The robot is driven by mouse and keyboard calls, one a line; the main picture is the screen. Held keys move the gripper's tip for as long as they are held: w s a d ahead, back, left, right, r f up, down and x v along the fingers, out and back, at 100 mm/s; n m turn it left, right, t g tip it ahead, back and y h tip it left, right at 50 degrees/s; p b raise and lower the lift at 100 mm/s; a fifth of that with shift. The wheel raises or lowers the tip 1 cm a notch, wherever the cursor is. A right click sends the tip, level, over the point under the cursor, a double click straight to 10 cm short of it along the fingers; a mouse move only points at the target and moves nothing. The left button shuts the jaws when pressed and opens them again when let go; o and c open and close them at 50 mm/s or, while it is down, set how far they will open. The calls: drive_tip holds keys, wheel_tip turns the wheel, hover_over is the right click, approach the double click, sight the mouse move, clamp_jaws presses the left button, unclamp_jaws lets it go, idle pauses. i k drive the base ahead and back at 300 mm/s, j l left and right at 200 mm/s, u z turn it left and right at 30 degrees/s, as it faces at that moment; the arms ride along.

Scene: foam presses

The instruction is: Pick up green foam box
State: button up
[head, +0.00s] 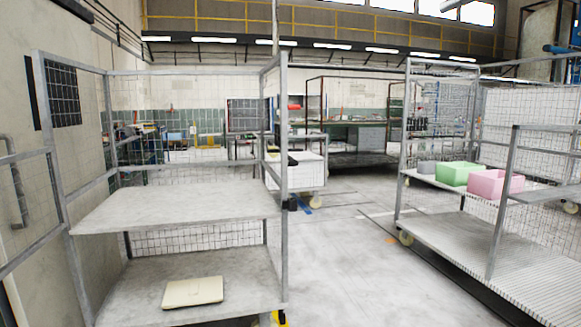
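The green foam box (452,175) is an open-topped box on the middle shelf of the right-hand cage trolley (541,194). A pink box (496,184) stands in front of it to the right and partly covers it. A small grey object (427,168) sits to its left on the same shelf. My gripper is not in this view.
A left-hand trolley (180,210) has an empty upper shelf and a flat beige item (193,292) on its lower shelf. Clear floor (340,265) lies between the trolleys. A white cart (297,171) and a green bench (352,136) stand further back.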

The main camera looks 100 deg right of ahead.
sight(454, 174)
drive_tip(key=k+l+z, duration=0.1)
drive_tip(key=z, duration=1.75)
drive_tip(key=i+l+z, duration=0.1)
drive_tip(key=l+z, duration=0.35)
drive_tip(key=i+l+z, duration=0.2)
drive_tip(key=l+z, duration=0.3)
drive_tip(key=i+l+z, duration=0.2)
drive_tip(key=z, duration=0.25)
drive_tip(key=i+l+z, duration=0.3)
drive_tip(key=z, duration=0.15)
drive_tip(key=i+l+z, duration=0.2)
drive_tip(key=i+z, duration=0.15)
drive_tip(key=i, duration=0.15)
drive_tip(key=i+z, duration=0.35)
drive_tip(key=i, duration=1.2)
drive_tip(key=i+l, duration=0.15)
drive_tip(key=i, duration=0.9)
